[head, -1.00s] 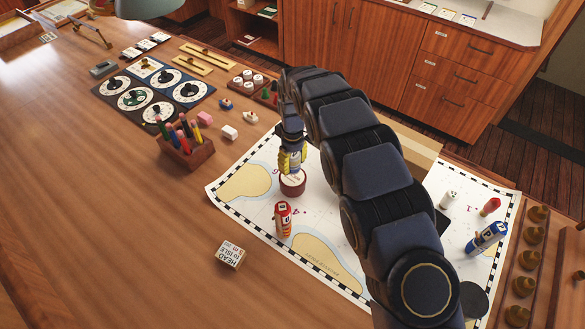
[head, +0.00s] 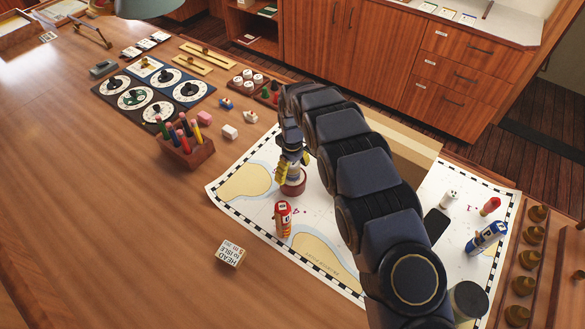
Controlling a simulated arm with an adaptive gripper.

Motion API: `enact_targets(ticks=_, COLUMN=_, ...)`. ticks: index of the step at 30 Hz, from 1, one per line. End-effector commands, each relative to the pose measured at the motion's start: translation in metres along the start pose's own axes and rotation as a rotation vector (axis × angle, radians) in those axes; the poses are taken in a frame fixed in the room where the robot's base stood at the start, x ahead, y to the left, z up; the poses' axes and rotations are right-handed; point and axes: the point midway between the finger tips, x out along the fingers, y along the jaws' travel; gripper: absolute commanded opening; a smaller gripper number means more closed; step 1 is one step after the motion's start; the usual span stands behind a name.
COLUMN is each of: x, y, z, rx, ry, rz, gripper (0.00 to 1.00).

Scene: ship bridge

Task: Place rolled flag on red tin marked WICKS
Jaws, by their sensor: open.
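The red tin (head: 293,187) stands on the chart in the middle of the view; its marking is mostly covered now. A small pale roll, apparently the rolled flag (head: 294,172), is upright at the top of the tin and looks to rest on it. My gripper (head: 292,168), with yellow fingers, is open around or just beside the roll, pointing down. The fingers and arm hide part of the roll, so its exact contact with the tin is hard to see.
A blue roll (head: 487,238), a white roll (head: 449,199) and a red piece (head: 490,206) are on the chart's right. A pencil block (head: 187,153) stands left. The left tabletop is mostly clear.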

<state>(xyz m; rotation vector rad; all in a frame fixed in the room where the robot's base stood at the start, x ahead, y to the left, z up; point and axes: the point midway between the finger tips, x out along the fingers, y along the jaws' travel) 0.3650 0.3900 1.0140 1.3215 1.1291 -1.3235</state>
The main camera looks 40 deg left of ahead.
Motion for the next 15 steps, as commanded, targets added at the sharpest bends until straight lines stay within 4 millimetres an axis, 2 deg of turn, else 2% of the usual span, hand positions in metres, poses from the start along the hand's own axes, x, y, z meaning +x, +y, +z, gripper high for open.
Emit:
enact_targets(ticks=5, x=-0.012, y=0.000, z=0.000, rx=0.000, ry=0.001, rz=0.001, gripper=0.64)
enact_targets(ticks=15, x=-0.083, y=0.001, z=-0.001, rx=0.000, ry=0.006, rz=0.005, gripper=0.64)
